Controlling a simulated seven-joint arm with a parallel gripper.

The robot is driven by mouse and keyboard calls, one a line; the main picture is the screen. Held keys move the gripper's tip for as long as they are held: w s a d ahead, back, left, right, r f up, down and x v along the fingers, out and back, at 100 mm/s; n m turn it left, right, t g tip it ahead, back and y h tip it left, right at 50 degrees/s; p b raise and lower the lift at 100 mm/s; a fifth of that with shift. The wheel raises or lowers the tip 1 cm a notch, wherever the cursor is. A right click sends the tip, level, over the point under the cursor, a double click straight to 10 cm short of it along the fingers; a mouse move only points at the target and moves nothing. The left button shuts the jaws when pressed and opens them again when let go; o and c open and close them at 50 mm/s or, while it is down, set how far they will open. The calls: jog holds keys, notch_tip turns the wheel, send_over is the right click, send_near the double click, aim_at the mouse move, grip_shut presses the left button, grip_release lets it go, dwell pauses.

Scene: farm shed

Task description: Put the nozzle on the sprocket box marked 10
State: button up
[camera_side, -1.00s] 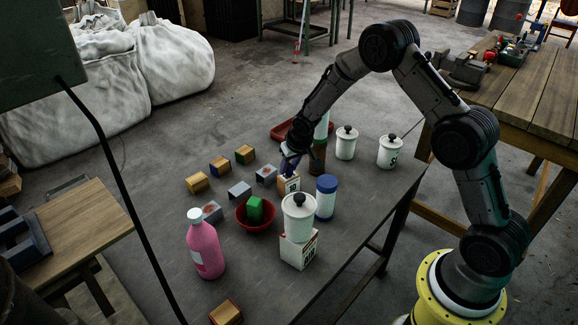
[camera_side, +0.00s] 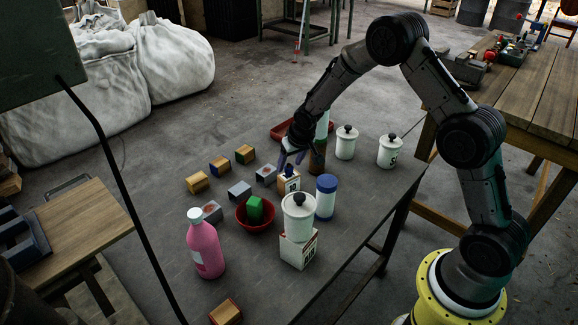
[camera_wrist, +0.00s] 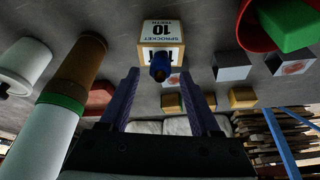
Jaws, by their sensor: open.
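The nozzle is a small dark blue piece (camera_wrist: 160,68) with a darker open end. It stands on top of the sprocket box, a white and tan carton marked 10 (camera_wrist: 165,38). In the side view the box (camera_side: 289,186) stands on the dark table, and the blue nozzle (camera_side: 289,171) shows at its top. My gripper (camera_wrist: 159,76) is open, its two blue fingers apart on either side of the nozzle, with gaps between. In the side view my gripper (camera_side: 291,160) is just above and behind the box.
A brown, green and white bottle (camera_wrist: 68,105) stands close beside my gripper. A blue-capped white jar (camera_side: 326,198), a lidded canister on another carton (camera_side: 299,250), a red bowl (camera_side: 255,219) with a green block, and several small blocks stand around. White canisters (camera_side: 390,151) stand behind.

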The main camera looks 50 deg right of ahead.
jog(key=s+a+r+n, duration=0.1)
jog(key=s+a+r, duration=0.1)
jog(key=s+r, duration=0.8)
jog(key=s+a+r, duration=0.3)
jog(key=s+r, duration=0.4)
jog(key=r, duration=0.5)
jog(key=s+a+r+n, duration=0.1)
jog(key=s, duration=0.8)
jog(key=s+a+r+n+t+y, duration=0.1)
jog(key=s, duration=0.9)
jog(key=shift+s+a+r, duration=0.15)
jog(key=shift+s+a, duration=0.05)
jog(key=shift+a, duration=0.2)
